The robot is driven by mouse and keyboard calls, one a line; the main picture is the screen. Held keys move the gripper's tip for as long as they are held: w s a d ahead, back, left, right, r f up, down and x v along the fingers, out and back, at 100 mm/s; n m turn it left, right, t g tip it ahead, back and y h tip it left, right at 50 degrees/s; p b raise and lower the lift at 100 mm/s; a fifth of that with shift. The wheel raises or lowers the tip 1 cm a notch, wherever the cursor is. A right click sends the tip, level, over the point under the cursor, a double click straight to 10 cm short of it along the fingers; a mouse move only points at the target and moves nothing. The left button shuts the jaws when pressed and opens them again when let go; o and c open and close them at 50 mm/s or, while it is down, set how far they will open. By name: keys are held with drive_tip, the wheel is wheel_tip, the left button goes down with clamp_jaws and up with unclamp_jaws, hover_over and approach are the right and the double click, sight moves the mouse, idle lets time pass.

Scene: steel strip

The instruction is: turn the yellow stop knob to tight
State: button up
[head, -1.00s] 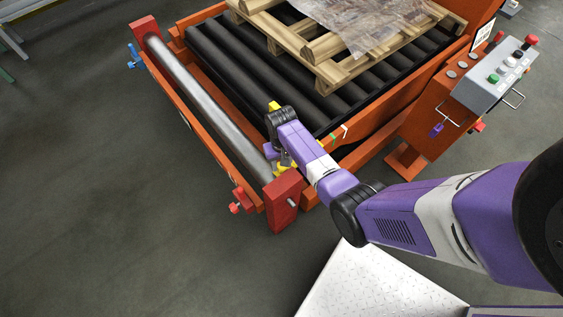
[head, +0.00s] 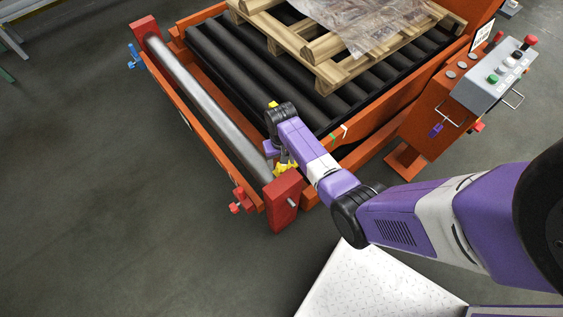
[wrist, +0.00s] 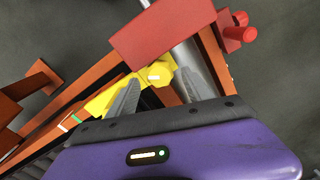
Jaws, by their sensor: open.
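The yellow stop knob (head: 288,168) sits at the near end of the steel roller, beside the red end block (head: 283,203). In the wrist view the knob (wrist: 156,74) is a lobed yellow piece with a small white mark, just below the red block (wrist: 163,32). My gripper (wrist: 160,80) is open, with one grey finger on each side of the knob. I cannot tell whether the fingers touch it. In the head view my gripper (head: 281,158) comes down over the knob from above and partly hides it.
The steel roller (head: 208,100) runs to the far left. A red knob (head: 240,201) sits outside the frame and a blue one (head: 133,57) at its far end. Black conveyor rollers (head: 235,60) carry a wooden pallet (head: 330,75). A control box (head: 495,75) stands right.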

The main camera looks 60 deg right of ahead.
sight(282, 165)
wheel_tip(282, 165, up, 6)
drive_tip(key=shift+r+p, duration=0.1)
drive_tip(key=shift+p, duration=0.35)
